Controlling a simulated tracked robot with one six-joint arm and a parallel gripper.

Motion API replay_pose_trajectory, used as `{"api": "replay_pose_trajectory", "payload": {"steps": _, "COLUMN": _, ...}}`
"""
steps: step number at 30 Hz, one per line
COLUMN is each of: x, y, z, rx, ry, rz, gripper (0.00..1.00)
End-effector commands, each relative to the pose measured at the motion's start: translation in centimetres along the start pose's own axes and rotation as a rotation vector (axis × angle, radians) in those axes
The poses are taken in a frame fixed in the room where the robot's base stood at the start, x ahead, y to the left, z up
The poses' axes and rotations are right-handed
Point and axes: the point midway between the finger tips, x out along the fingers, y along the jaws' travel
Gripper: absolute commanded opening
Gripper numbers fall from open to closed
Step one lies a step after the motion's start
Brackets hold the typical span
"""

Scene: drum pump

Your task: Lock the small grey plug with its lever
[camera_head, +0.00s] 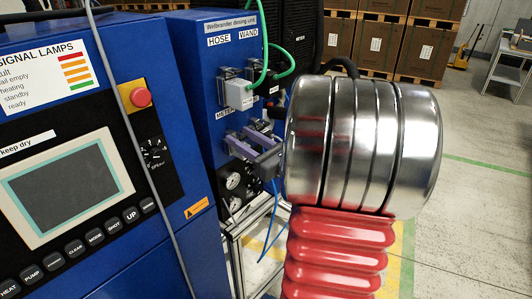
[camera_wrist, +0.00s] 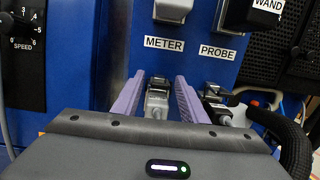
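The small grey plug (camera_wrist: 157,100) is below the METER label in the wrist view, with its cable end toward me. A metal-coloured part, perhaps the lever, shows at its top; whether it is locked is too small to tell. My gripper (camera_wrist: 160,84) has its two purple fingers apart, one on each side of the plug, with gaps visible. In the head view my gripper (camera_head: 230,140) reaches the panel just below the METER label, and its fingers hide the plug there.
A larger grey plug (camera_head: 239,95) with a green cable sits under the HOSE label. A black plug (camera_wrist: 218,107) is close to the right finger, below PROBE. A blue cabinet (camera_head: 130,60) with a screen stands at left. Gauges (camera_head: 232,181) are below.

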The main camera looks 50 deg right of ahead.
Motion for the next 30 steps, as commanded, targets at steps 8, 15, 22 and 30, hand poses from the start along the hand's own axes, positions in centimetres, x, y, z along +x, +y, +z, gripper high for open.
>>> {"api": "replay_pose_trajectory", "payload": {"steps": 8, "x": -3.4, "y": -0.2, "z": 0.0, "rx": -0.001, "ry": 0.0, "rz": -0.005, "gripper": 0.39}}
{"api": "replay_pose_trajectory", "payload": {"steps": 15, "x": -6.4, "y": -0.1, "z": 0.0, "rx": 0.0, "ry": 0.0, "rz": -0.004, "gripper": 0.39}}
{"api": "replay_pose_trajectory", "payload": {"steps": 22, "x": -9.1, "y": -0.1, "z": -0.1, "rx": 0.0, "ry": 0.001, "rz": -0.005, "gripper": 0.39}}
{"api": "replay_pose_trajectory", "payload": {"steps": 30, "x": -11.9, "y": -0.1, "z": -0.1, "rx": 0.0, "ry": 0.001, "rz": -0.003, "gripper": 0.39}}
